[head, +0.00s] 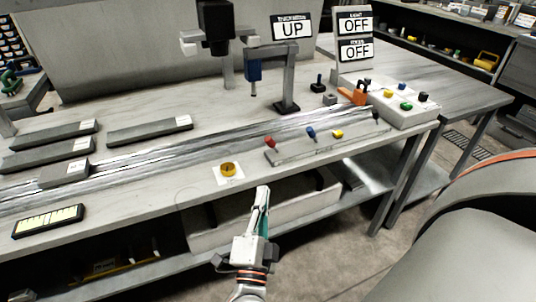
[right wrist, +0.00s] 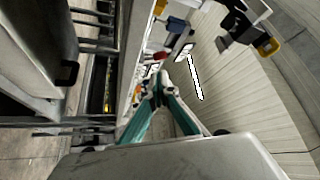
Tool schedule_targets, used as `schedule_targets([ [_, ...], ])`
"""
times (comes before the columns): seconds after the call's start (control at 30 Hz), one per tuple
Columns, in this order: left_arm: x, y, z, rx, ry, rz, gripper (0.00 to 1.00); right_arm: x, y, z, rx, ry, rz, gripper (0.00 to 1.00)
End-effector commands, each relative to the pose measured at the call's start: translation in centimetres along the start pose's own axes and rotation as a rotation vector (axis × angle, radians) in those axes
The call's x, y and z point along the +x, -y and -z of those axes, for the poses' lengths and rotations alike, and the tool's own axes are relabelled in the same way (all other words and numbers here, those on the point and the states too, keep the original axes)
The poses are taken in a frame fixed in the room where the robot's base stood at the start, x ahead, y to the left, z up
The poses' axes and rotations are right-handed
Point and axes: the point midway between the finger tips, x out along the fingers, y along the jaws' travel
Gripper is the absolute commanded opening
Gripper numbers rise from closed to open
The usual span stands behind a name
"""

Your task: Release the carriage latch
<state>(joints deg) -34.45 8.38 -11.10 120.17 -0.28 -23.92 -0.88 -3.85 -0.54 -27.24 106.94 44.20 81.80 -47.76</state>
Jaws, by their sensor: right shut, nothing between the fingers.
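I cannot tell for sure which part is the carriage latch. A grey strip (head: 300,150) on the bench's front carries a red knob (head: 270,141), a blue knob (head: 311,132), a yellow knob (head: 337,134) and a black one (head: 376,117). An orange part (head: 353,95) sits at the right end of the shiny rail (head: 210,145). My right gripper (head: 263,191) is shut and empty, in front of the bench's front edge, apart from the knobs. Its closed fingers also show in the right wrist view (right wrist: 160,82). My left gripper is not in view.
A control box (head: 400,103) with coloured knobs stands at the right. Signs read UP (head: 292,26) and OFF (head: 355,24). A black-headed stand (head: 215,22) rises at the back. A yellow round piece (head: 228,169) lies near the front edge. Grey liners (head: 150,130) lie left.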

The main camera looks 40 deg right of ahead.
Motion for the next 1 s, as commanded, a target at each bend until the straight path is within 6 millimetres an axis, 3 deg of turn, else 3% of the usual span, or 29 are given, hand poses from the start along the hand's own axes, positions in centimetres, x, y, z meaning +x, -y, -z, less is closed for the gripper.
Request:
schedule_targets([
  [0.4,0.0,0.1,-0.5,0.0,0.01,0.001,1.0,8.1,0.2,0.1,-0.001,-0.002,0.007,0.0],
  [0.6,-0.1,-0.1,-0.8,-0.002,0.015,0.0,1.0,11.1,0.1,0.0,0.0,-0.001,0.004,0.0],
  [1.0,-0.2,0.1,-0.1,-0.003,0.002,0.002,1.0,12.7,0.1,0.0,0.0,0.0,0.002,0.0],
])
